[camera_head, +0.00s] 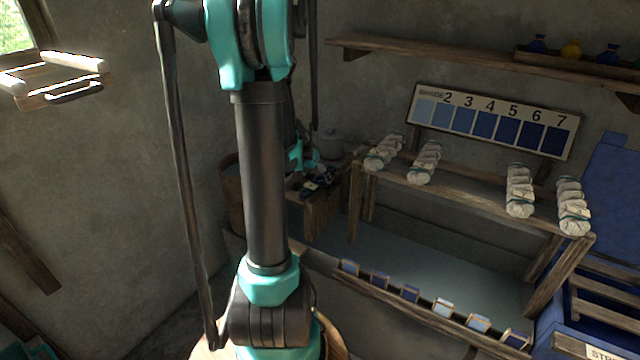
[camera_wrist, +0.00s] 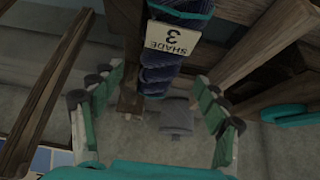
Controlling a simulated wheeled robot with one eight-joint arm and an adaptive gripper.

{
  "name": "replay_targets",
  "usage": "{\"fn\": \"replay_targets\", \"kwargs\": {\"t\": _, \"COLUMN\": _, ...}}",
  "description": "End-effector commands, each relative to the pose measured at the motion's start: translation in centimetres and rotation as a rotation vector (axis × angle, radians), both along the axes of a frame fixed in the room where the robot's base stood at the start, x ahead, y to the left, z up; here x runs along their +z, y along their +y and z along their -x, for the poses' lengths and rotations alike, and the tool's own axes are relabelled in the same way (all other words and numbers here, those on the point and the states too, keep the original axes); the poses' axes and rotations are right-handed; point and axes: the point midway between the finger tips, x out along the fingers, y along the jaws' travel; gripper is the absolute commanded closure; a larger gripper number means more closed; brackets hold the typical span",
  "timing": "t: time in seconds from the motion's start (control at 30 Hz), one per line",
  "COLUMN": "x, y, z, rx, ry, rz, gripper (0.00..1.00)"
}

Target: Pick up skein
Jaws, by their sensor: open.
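A dark blue skein (camera_wrist: 162,75) with a teal band and a tag reading "SHADE 3" shows in the wrist view. It extends down from the top edge into the space between the fingers of my gripper (camera_wrist: 158,84). The fingers are spread apart on either side, with a gap to the skein on each side. In the head view, my gripper (camera_head: 301,156) is small and partly hidden behind my arm. Dark bundles (camera_head: 320,182) lie on a wooden stand just below it. I cannot tell there which bundle is the tagged skein.
Several white skeins (camera_head: 519,190) lie on a wooden rack to the right, below a numbered shade board (camera_head: 492,121). Small coloured cards (camera_head: 410,293) line the lower front rail. In the wrist view, wooden beams (camera_wrist: 47,80) flank the gripper, and a grey object (camera_wrist: 177,117) shows beyond.

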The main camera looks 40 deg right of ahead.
Motion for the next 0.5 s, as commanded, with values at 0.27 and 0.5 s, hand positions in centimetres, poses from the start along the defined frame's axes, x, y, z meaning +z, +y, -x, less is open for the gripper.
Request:
{"fn": "replay_targets", "kwargs": {"t": 0.27, "x": -2.8, "y": -1.5, "z": -0.4, "rx": -0.001, "ry": 0.000, "rz": 0.000, "gripper": 0.26}}
{"fn": "replay_targets", "kwargs": {"t": 0.5, "x": -3.2, "y": -1.7, "z": -0.5, "rx": 0.000, "ry": 0.000, "rz": 0.000, "gripper": 0.26}}
